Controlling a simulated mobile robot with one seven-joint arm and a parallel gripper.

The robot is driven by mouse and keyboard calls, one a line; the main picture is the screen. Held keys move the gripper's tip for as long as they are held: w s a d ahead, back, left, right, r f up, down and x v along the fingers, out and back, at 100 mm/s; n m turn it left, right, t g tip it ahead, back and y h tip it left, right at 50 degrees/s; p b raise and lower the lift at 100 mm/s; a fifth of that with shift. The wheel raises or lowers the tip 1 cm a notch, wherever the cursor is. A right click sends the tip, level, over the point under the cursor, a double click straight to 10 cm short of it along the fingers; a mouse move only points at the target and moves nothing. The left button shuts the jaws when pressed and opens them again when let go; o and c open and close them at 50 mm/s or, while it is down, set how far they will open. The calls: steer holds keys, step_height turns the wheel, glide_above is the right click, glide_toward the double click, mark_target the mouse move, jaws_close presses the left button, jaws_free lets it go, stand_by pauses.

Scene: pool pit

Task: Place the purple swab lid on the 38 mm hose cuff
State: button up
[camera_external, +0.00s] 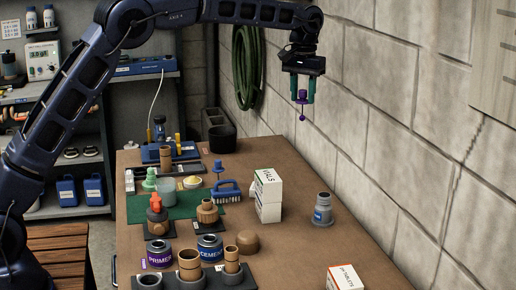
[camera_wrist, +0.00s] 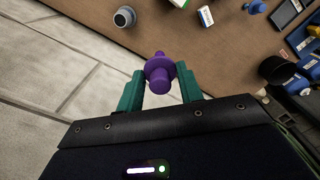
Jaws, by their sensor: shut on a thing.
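The purple swab lid (camera_external: 302,97) has a thin stem with a small ball at its lower end. My gripper (camera_external: 301,96) is shut on it, with teal fingers on both sides, high above the table's right edge near the wall. The wrist view shows the purple lid (camera_wrist: 159,74) between the fingertips of my gripper (camera_wrist: 160,84). A grey stepped round piece with a blue label (camera_external: 321,210) stands upright at the table's right side; it looks like the hose cuff, but its label is too small to read. It also shows in the wrist view (camera_wrist: 124,17), well apart from the lid.
A white box stack (camera_external: 268,196) stands left of the grey piece. The primer can (camera_external: 158,257), cement can (camera_external: 209,248) and brown fittings (camera_external: 189,265) crowd the front left. A white tablet box (camera_external: 345,279) is at the front right. The block wall (camera_external: 375,130) runs along the right.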

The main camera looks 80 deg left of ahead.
steer(key=w+d+r, duration=0.1)
steer(key=w+d, duration=0.3)
steer(key=d, duration=0.7)
steer(key=f, duration=1.9)
steer(key=shift+s+a+f, duration=0.1)
steer(key=shift+s+f, duration=0.05)
steer(key=shift+s, duration=0.1)
steer(key=shift+f, duration=0.1)
steer(key=o, duration=1)
steer(key=shift+c, duration=0.2)
